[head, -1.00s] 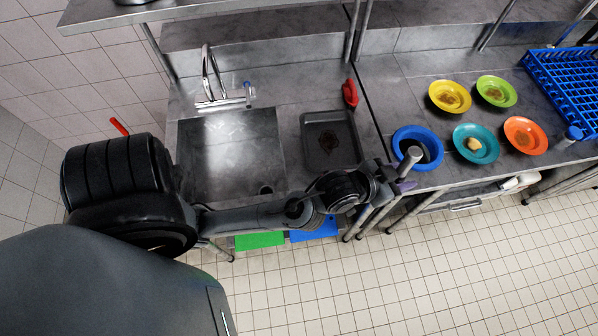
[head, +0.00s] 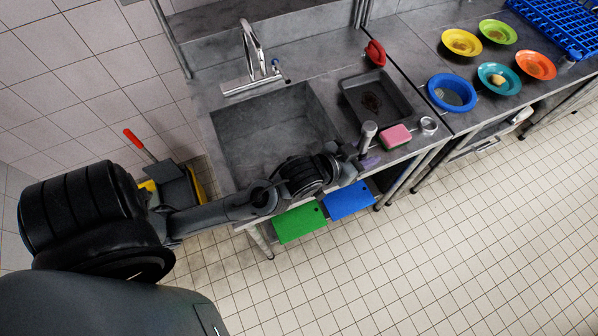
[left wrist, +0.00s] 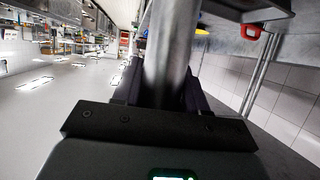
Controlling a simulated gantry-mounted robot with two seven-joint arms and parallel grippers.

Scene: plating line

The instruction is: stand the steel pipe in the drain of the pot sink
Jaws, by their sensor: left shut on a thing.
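The steel pipe (head: 368,132) is upright in my left gripper (head: 366,152), at the counter's front edge to the right of the pot sink. The left gripper is shut on it. In the left wrist view the pipe (left wrist: 168,60) rises between the dark fingers. The pot sink (head: 255,128) is a square grey basin left of the gripper, and its bottom looks empty where visible. My left arm crosses its front edge. The drain does not show now and seems to be behind the arm. My right gripper is not in view.
A faucet (head: 252,52) stands behind the sink. A dark tray (head: 377,100), pink sponge (head: 396,136), metal ring (head: 428,125) and red-handled item (head: 375,52) lie to the right. A blue bowl (head: 452,93) and several coloured plates stand farther right. Green (head: 300,222) and blue boards (head: 349,200) sit below.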

